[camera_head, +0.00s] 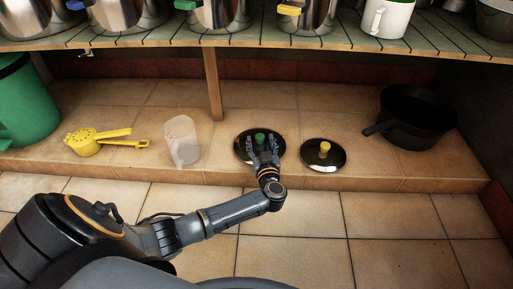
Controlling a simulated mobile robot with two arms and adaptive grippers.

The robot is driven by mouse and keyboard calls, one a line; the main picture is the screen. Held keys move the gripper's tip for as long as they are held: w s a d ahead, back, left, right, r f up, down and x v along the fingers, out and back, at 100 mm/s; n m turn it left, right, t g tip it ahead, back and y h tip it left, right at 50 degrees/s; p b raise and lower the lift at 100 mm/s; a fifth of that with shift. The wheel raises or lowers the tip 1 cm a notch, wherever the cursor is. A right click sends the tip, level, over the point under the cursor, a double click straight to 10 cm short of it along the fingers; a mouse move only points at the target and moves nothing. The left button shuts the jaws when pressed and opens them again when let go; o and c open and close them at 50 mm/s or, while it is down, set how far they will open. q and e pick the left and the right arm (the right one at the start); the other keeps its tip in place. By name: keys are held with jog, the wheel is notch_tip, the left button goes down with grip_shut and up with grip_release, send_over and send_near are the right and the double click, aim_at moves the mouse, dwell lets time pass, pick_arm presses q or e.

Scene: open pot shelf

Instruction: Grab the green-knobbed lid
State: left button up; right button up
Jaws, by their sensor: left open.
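The green-knobbed lid (242,148) is a dark, shiny round disc lying on the tiled ledge, with its green knob upright in the middle. My left gripper (261,142) is over the near part of this lid, with its fingers open on either side of the green knob. I cannot tell whether the fingers touch the knob. The gripper and wrist hide the near edge of the lid. My right gripper is not in view.
A yellow-knobbed lid (323,160) lies close to the right. A black pan (414,120) stands further right. A clear measuring jug (182,142) and a yellow tool (97,140) lie left, near a green bin (27,105). A slatted shelf (245,43) with pots hangs above; its post (212,85) stands behind.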

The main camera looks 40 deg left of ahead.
pick_arm(q)
jog(key=shift+w+a+f, duration=0.2)
jog(key=shift+w+a, duration=0.05)
jog(key=shift+w, duration=0.05)
jog(key=shift+w+a+r, duration=0.1)
jog(key=shift+r, duration=0.1)
grip_shut()
jog(key=shift+r, duration=0.1)
